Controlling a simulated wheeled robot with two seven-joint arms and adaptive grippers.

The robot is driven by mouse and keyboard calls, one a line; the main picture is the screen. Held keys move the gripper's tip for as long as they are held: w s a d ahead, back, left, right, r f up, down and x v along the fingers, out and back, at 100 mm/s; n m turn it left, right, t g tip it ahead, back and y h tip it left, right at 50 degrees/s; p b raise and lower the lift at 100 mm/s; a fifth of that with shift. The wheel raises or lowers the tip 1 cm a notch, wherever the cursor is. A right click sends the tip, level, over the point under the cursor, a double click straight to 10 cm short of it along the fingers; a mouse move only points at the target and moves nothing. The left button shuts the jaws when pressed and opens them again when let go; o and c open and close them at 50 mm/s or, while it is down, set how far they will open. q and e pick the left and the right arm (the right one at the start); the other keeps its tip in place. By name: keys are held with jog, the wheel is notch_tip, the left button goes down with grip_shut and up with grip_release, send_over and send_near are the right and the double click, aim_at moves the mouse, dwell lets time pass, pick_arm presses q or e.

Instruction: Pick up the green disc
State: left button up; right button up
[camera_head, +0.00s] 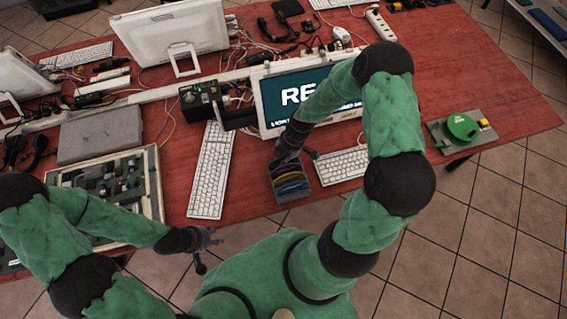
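A round green disc (462,127) lies flat on a grey base (468,143) near the right end of the red table. A small dark holder (292,197) at the table's front edge has several coloured discs (290,178) standing in it, purple, yellow and blue among them. My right gripper (281,160) points down at the back left of this holder, far from the green disc. Its fingers are dark and small, and their opening is unclear. My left gripper (210,240) is in front of the table edge, low and left, with no object seen in it. Its finger opening is also unclear.
A monitor (300,95) stands behind the holder, with white keyboards (212,170) (343,166) on either side. A framed circuit board (110,185) lies at left. Cables and a power strip (380,22) clutter the back. The table is bare right of my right arm, around the grey base.

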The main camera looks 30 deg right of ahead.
grip_shut()
jog(key=shift+r, duration=0.1)
notch_tip(320, 180, up, 10)
jog(key=p, duration=0.1)
dwell(0.5)
